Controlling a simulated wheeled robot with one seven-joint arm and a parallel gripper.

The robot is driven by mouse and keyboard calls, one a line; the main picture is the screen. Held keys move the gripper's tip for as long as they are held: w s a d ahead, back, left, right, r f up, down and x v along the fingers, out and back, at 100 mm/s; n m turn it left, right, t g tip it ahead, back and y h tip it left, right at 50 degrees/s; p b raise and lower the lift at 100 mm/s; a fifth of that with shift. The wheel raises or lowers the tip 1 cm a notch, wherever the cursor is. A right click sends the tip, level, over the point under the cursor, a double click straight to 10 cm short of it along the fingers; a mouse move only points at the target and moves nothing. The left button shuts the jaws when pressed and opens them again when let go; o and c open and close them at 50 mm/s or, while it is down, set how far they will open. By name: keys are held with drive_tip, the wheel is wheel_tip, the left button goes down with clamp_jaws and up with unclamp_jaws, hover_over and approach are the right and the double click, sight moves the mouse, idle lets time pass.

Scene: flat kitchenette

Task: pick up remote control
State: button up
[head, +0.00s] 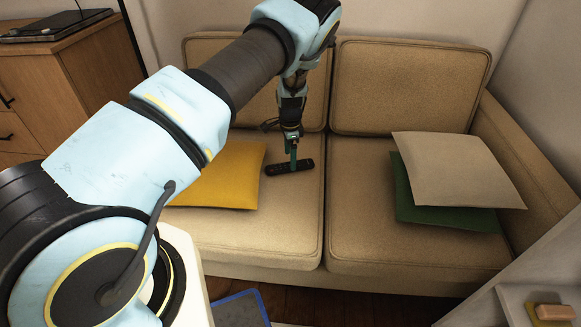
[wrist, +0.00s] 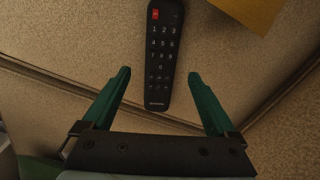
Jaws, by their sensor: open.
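The black remote control (head: 279,169) lies on the left seat cushion of the beige sofa, near the seam between the two cushions. In the wrist view the remote (wrist: 162,60) shows its number keys and a red button at its far end. My gripper (head: 292,163) points down at the remote from above. In the wrist view my gripper (wrist: 159,75) is open, with one green finger on each side of the remote's near end. I see gaps between the fingers and the remote. The exact height of the fingertips over the cushion is hard to tell.
A yellow pillow (head: 225,178) lies left of the remote; its corner shows in the wrist view (wrist: 250,10). A beige pillow (head: 455,168) lies on a green pillow (head: 440,212) at the right. The sofa backrest (head: 408,85) rises behind. The right seat cushion's left part is clear.

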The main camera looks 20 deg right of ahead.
wheel_tip(320, 180, down, 3)
drive_tip(key=shift+d+f, duration=0.1)
drive_tip(key=shift+f, duration=0.05)
clamp_jaws()
idle(0.8)
